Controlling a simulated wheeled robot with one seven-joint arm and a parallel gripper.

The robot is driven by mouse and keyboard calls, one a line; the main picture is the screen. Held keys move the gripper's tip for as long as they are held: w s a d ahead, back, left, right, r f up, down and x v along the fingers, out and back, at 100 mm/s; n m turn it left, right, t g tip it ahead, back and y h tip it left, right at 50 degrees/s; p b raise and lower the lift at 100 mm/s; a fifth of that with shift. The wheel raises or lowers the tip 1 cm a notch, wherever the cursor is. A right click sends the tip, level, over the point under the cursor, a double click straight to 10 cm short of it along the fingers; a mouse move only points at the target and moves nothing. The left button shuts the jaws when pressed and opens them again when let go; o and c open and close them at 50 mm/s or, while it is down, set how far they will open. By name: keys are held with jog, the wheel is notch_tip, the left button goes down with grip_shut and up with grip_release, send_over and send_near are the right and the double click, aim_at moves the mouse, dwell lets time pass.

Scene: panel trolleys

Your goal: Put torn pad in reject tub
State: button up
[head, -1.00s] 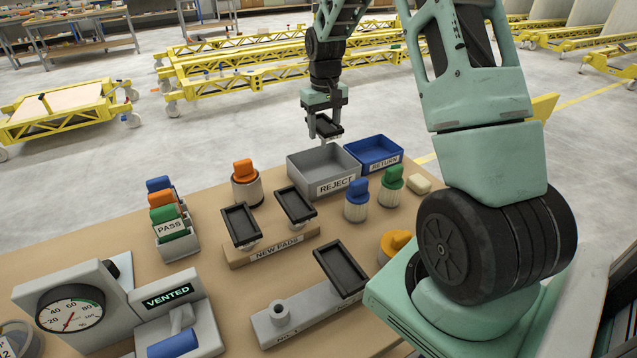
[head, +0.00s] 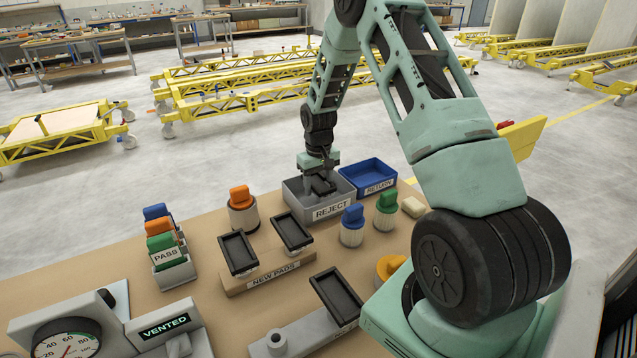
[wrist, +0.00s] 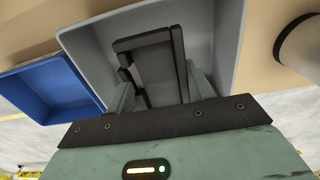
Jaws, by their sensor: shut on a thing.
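My gripper (head: 320,181) is shut on a dark rectangular pad (wrist: 150,66), the torn pad by its place, though no tear is clear to me. The pad is inside the mouth of the grey reject tub (head: 331,211), which is labelled REJECT. In the wrist view the pad is between the fingers, with the tub's grey walls (wrist: 228,45) around it. I cannot tell whether the pad touches the tub floor.
The blue RETURN tub (head: 380,188) stands right of the reject tub. Two black pads lie on the NEW PADS block (head: 268,279), and another pad (head: 337,296) lies nearer. Blue (head: 352,226) and green (head: 386,208) knobbed pieces stand in front of the tubs.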

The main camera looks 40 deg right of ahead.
jog(key=shift+f, duration=0.15)
jog(key=o, duration=1.1)
jog(key=shift+o, duration=0.2)
